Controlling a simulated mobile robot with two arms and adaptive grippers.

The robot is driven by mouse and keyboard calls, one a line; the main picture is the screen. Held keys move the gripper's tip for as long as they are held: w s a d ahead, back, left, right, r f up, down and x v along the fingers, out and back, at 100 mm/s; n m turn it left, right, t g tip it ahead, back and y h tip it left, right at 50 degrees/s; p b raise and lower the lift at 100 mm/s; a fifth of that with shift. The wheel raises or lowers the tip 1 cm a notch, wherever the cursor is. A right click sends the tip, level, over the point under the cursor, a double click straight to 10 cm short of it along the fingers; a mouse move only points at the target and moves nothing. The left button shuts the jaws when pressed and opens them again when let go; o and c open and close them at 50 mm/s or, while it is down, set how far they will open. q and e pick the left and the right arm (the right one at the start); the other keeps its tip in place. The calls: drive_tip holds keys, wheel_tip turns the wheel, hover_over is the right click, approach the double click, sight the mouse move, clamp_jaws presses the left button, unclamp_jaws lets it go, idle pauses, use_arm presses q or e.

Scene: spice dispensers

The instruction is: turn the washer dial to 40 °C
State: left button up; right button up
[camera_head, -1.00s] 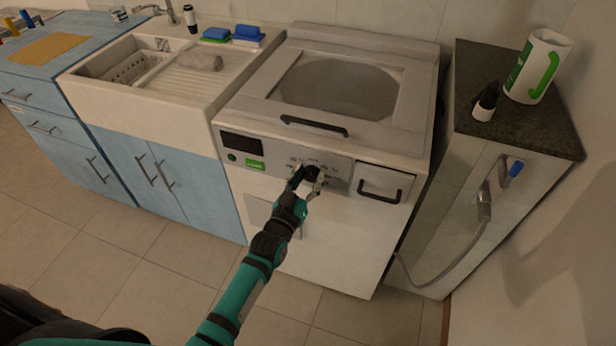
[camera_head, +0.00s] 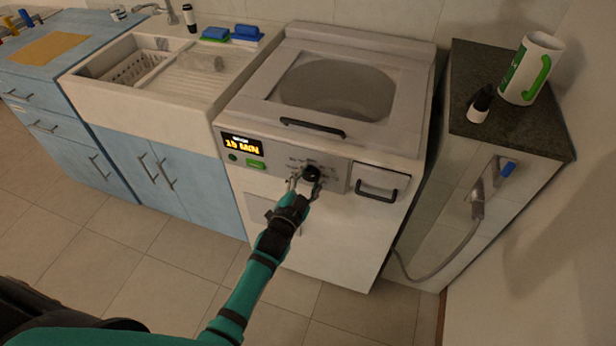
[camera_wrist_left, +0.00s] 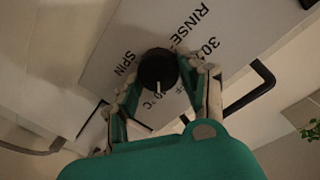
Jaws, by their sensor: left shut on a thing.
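The washer (camera_head: 345,140) has a black round dial (camera_head: 311,174) on its front panel. In the left wrist view the dial (camera_wrist_left: 158,68) has a white pointer mark on the side toward my gripper. Around it I read SPIN, RINSE and 30; a label ending in "0 °C" sits near the pointer, its first part hard to read. My left gripper (camera_head: 305,186) is shut on the dial, with a finger on either side in the left wrist view (camera_wrist_left: 160,88). The washer's display (camera_head: 242,145) is lit in orange and seems to read 15 MIN. My right gripper is not in view.
A drawer with a black handle (camera_head: 377,190) is right of the dial, and a green button (camera_head: 256,164) is left of it. A sink (camera_head: 165,85) adjoins the washer. A dark-topped cabinet (camera_head: 515,125) stands at the right. The floor in front is clear.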

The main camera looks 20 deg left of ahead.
use_arm(q)
drive_tip(key=shift+m, duration=0.3)
idle(0.4)
drive_tip(key=o, duration=1.2)
drive_tip(key=shift+c, duration=0.2)
drive_tip(key=shift+s, duration=0.1)
drive_tip(key=s, duration=1.1)
drive_tip(key=shift+s+a+r, duration=0.3)
drive_tip(key=shift+s+a, duration=0.1)
drive_tip(key=shift+f, duration=0.1)
